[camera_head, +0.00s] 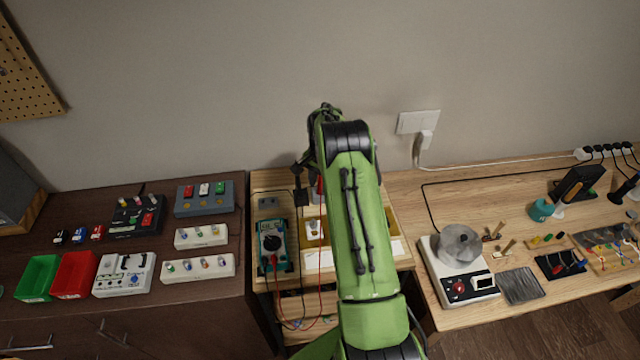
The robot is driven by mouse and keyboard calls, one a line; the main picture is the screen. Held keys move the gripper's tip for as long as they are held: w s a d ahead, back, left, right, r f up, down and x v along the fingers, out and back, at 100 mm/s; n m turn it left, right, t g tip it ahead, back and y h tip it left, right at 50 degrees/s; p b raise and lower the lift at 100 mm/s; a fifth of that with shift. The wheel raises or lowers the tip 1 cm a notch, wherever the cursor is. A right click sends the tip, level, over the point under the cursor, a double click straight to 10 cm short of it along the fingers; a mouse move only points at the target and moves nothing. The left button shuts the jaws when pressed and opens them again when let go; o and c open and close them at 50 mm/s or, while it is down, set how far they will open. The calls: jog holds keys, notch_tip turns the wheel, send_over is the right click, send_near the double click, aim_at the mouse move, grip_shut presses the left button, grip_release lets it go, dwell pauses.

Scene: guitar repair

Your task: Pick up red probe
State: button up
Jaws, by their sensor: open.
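A teal multimeter (272,244) lies in the wooden tray unit at the centre, with a red lead (277,292) running from it and looping down over the front. The red probe itself I cannot make out for certain. A small red piece (320,186) shows just left of my green arm, partly hidden by it, and I cannot tell whether it is the probe. My gripper (301,190) hangs over the tray unit, up and to the right of the multimeter, apart from it. It is open, and its fingers are small and dark here.
On the left dark cabinet (215,293) stand a green bin (38,278), a red bin (75,275) and several pedal-like boxes.

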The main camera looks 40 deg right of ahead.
jog(key=c, duration=0.8)
